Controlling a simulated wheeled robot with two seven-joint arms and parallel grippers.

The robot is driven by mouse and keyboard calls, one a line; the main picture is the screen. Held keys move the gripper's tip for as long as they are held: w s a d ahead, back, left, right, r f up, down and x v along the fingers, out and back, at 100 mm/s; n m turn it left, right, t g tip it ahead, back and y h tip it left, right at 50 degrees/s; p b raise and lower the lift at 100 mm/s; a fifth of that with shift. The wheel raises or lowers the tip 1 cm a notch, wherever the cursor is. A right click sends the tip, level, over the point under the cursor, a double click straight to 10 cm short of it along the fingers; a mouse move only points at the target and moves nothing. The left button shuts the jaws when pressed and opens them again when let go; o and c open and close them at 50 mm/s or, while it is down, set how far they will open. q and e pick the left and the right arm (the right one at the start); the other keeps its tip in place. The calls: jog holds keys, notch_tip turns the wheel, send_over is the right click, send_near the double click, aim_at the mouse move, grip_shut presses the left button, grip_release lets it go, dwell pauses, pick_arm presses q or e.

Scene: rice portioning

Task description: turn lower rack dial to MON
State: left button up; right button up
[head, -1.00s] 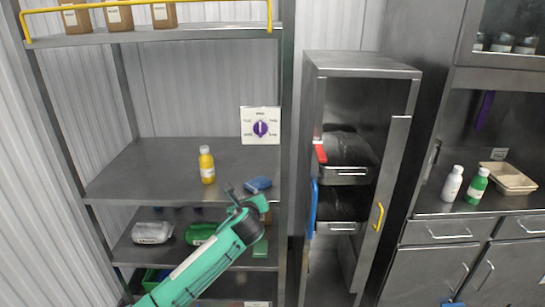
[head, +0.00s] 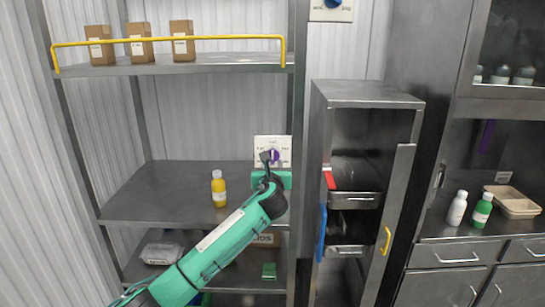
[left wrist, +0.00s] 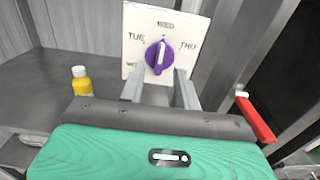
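The lower rack dial is a purple knob (left wrist: 159,57) on a white plate (left wrist: 132,22), which hangs on the rack post in the head view (head: 262,143). In the left wrist view its ridge stands nearly upright toward the top label, which looks like WED. TUE is at left and THU at right; the lower labels are mostly hidden. My left gripper (left wrist: 160,86) is open, with its two fingers apart just below and in front of the knob. I cannot tell whether they touch it. My left gripper also shows in the head view (head: 269,166). My right gripper is out of view.
A yellow bottle (head: 219,188) stands on the middle shelf, left of my gripper. A second dial with a blue knob (head: 333,4) is at the top edge. A steel cabinet (head: 367,92) with a red handle (head: 330,180) stands close at right.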

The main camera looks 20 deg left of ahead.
aim_at(273, 157)
pick_arm(q)
jog(key=shift+p+x, duration=0.5)
jog(key=shift+x, duration=1.9)
grip_shut()
